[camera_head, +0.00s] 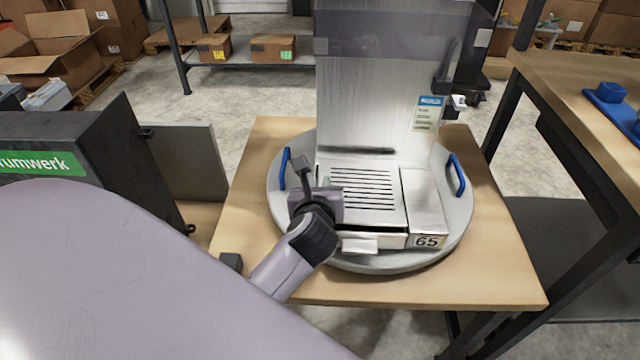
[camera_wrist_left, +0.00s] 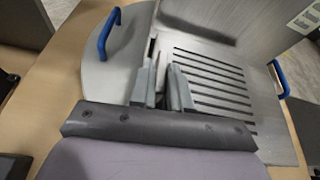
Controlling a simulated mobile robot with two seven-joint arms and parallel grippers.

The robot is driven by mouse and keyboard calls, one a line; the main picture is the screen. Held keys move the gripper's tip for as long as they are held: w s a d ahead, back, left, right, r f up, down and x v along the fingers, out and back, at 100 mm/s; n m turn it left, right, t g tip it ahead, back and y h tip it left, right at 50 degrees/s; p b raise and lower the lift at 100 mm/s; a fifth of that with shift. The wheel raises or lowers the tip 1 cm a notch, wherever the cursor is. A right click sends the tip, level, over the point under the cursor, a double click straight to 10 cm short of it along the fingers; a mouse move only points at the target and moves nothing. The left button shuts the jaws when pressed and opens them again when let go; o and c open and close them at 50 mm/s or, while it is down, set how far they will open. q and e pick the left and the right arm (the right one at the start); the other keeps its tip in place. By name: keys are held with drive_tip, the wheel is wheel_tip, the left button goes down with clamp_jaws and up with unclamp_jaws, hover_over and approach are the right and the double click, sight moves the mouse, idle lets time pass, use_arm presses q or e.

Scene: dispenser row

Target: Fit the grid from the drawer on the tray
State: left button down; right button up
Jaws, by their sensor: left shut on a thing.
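The grid (camera_head: 365,190) is a flat metal plate with dark parallel slots. It lies over the tray (camera_head: 390,241) at the foot of the steel dispenser (camera_head: 365,100). A dark gap shows under its front edge; I cannot tell whether it is fully seated. My left gripper (camera_head: 326,186) is shut on the grid at its left edge. In the left wrist view the gripper fingers (camera_wrist_left: 164,75) meet the near side of the slotted grid (camera_wrist_left: 212,78). The gripped edge is partly hidden by the fingers. My right gripper is in neither view. I cannot identify the drawer.
The dispenser stands on a round grey plate (camera_head: 453,215) with blue handles, on a wooden table (camera_head: 500,270). A dark cabinet (camera_head: 110,150) with a green label is at left, a grey panel (camera_head: 185,160) beside it. Another table (camera_head: 560,80) is at right.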

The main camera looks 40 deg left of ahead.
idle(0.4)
use_arm(q)
drive_tip(key=shift+f, duration=0.7)
drive_tip(key=c, duration=1)
unclamp_jaws()
drive_tip(key=shift+f, duration=0.1)
